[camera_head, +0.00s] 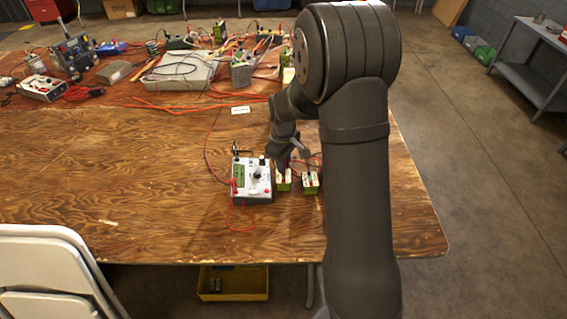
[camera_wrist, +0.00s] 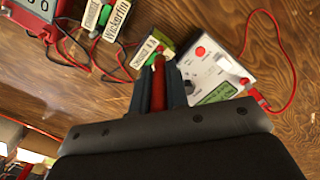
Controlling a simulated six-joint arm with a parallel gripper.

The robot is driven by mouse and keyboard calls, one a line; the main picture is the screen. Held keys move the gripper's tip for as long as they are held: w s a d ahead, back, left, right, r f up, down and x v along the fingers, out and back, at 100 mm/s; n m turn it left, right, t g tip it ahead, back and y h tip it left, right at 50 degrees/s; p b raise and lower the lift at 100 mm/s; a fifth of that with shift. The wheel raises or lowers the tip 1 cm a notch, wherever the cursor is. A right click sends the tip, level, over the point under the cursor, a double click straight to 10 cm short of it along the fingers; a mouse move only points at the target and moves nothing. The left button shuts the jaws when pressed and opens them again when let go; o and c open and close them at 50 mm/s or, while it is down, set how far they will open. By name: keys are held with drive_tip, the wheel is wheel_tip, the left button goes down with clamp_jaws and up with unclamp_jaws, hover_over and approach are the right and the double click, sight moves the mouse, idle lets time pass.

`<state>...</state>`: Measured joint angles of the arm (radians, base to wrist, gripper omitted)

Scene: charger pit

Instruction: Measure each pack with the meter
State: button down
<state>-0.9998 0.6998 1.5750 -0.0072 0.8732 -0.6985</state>
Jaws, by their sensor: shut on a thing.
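The meter (camera_head: 251,179) is a white box with a green display, dials and a red lead. It also shows at the right in the wrist view (camera_wrist: 215,72). Two small yellow-green packs stand beside it: a near pack (camera_head: 283,181) and a far pack (camera_head: 310,183). In the wrist view, one pack (camera_wrist: 152,47) is just beyond my fingertips, and the other pack (camera_wrist: 103,22), with large lettering, is farther left. My gripper (camera_wrist: 159,70) is shut on a red probe. It points down at the near pack; I cannot tell whether the tip touches.
A grey and red device (camera_wrist: 32,22) with dark leads lies at the left in the wrist view; my arm hides that area in the head view. Instruments and orange cables (camera_head: 180,72) crowd the back of the wooden table (camera_head: 120,190). The front left is clear.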

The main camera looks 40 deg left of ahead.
drive_tip(key=shift+f, duration=0.95)
idle(0.9)
drive_tip(key=c, duration=1)
unclamp_jaws()
drive_tip(key=shift+r, duration=3.8)
drive_tip(key=shift+f, duration=3.7)
drive_tip(key=shift+r, duration=0.1)
